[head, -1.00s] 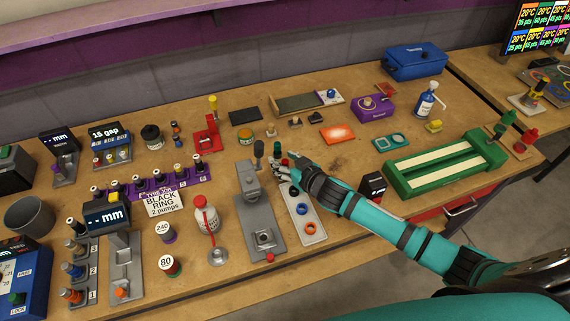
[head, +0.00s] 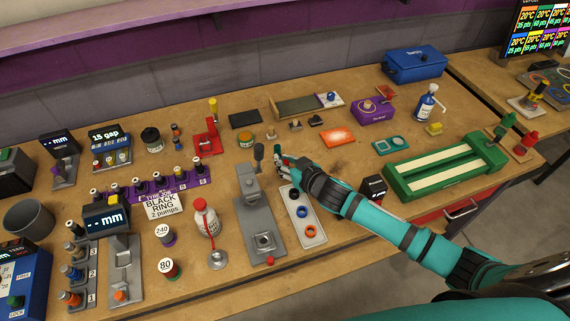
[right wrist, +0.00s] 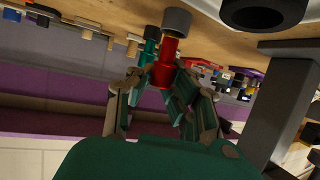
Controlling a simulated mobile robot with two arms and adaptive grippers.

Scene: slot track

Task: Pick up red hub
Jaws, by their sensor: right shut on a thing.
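The red hub (right wrist: 162,75) shows in the right wrist view as a red stepped cylinder between the fingers of my right gripper (right wrist: 158,88). The gripper is shut on it. A wider grey cylindrical piece (right wrist: 177,20) is at its far end; I cannot tell whether they are joined. In the head view my right gripper (head: 284,163) is at the far end of the grey parts tray (head: 312,239), next to the grey press. The hub is mostly hidden there by the fingers. My left gripper is not in view.
The grey press (head: 252,215) with its upright lever stands close left of my right gripper. Blue (head: 301,211) and orange (head: 309,231) rings lie in the tray. A green slotted track (head: 445,172) is at the right.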

